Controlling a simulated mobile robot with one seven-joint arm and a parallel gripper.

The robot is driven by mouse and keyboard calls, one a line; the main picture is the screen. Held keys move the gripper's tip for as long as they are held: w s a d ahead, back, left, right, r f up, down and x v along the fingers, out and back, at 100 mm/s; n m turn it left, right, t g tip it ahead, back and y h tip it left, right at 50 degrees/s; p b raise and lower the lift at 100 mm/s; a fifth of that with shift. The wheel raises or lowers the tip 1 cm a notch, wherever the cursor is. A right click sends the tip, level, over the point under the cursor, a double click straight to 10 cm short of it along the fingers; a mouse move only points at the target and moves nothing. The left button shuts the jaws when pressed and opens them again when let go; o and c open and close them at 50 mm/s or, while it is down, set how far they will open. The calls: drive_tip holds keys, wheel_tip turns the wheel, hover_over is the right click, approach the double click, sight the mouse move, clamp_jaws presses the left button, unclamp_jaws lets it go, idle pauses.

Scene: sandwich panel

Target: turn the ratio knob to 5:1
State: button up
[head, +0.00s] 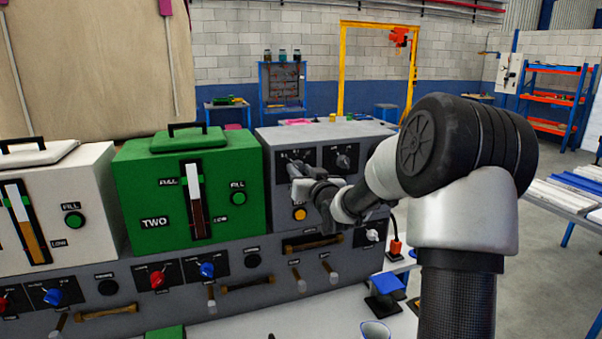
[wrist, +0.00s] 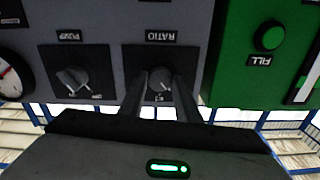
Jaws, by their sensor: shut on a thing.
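The ratio knob (wrist: 161,80) is on a dark plate marked RATIO, which appears upside down in the wrist view. My gripper (wrist: 160,88) is shut on this knob, with one finger on each side of it. The fingers hide the knob's sides, and the small scale marks around it are too small to read, so I cannot tell its setting. In the head view my gripper (head: 303,181) reaches the upper left of the grey panel (head: 323,133), and the arm hides most of the ratio knob.
The pump knob (wrist: 72,79) sits beside the ratio knob on its own plate. The green tank unit (head: 135,180) with its fill button (head: 238,198) stands directly left of the grey panel in the head view. A yellow button (head: 299,213) is below my gripper.

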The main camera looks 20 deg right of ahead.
drive_tip(key=m, duration=0.8)
drive_tip(key=m+p, duration=0.1)
drive_tip(key=m, duration=0.3)
drive_tip(key=shift+m+p, duration=0.45)
drive_tip(key=shift+m, duration=1.75)
drive_tip(key=o, duration=1.1)
drive_tip(key=shift+c, duration=0.2)
drive_tip(key=s, duration=1.7)
drive_tip(key=shift+s, duration=0.25)
